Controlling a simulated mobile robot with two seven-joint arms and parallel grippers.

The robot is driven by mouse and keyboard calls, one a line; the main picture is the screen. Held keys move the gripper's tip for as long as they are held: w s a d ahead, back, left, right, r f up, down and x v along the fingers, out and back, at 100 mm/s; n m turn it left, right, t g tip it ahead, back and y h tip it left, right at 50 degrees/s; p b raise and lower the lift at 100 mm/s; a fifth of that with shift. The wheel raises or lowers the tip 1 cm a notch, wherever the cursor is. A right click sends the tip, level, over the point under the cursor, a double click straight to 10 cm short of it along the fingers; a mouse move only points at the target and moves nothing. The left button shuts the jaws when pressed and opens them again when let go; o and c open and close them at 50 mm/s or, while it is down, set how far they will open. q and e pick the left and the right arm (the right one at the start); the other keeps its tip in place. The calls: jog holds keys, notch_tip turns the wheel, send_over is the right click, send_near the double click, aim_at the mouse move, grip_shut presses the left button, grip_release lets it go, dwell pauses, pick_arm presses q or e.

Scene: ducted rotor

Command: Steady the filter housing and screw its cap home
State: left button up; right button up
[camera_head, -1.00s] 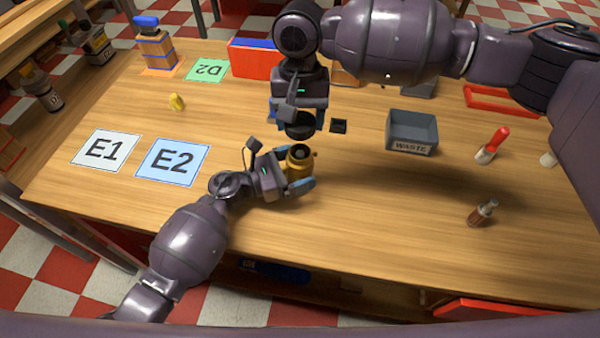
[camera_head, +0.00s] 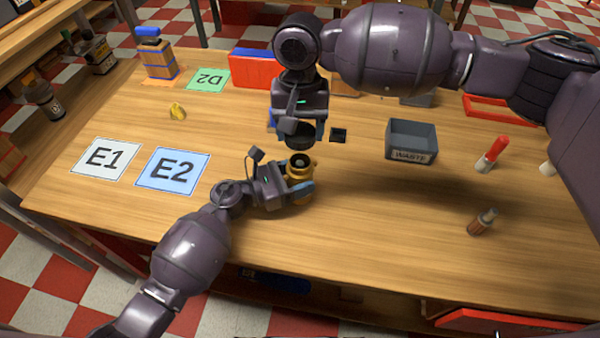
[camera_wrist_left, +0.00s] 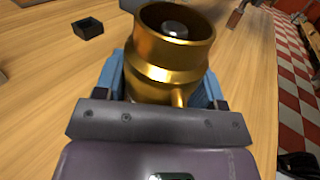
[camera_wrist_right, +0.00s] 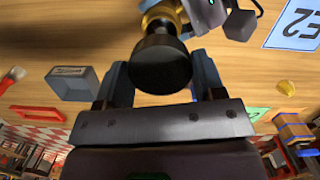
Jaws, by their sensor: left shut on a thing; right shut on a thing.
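The brass filter housing (camera_head: 299,172) stands upright near the middle of the table, its open top facing up. My left gripper (camera_head: 297,187) is shut around its body; in the left wrist view the housing (camera_wrist_left: 172,60) sits between the blue fingers (camera_wrist_left: 165,88). The black round cap (camera_head: 299,138) is held by my right gripper (camera_head: 298,128) just above the housing. In the right wrist view the cap (camera_wrist_right: 160,66) is between the fingers (camera_wrist_right: 160,82), with the housing's brass (camera_wrist_right: 163,14) beyond it. In the head view the cap looks apart from the housing's mouth.
Cards E1 (camera_head: 104,158), E2 (camera_head: 173,170) and D2 (camera_head: 207,79) lie left, with a yellow piece (camera_head: 177,111). The front table is clear.

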send_over(300, 163)
jog(key=shift+w+f, duration=0.15)
jog(key=shift+f, duration=2.25)
jog(key=shift+f, duration=0.1)
jog(key=shift+f, duration=0.8)
jog(key=shift+f, duration=0.55)
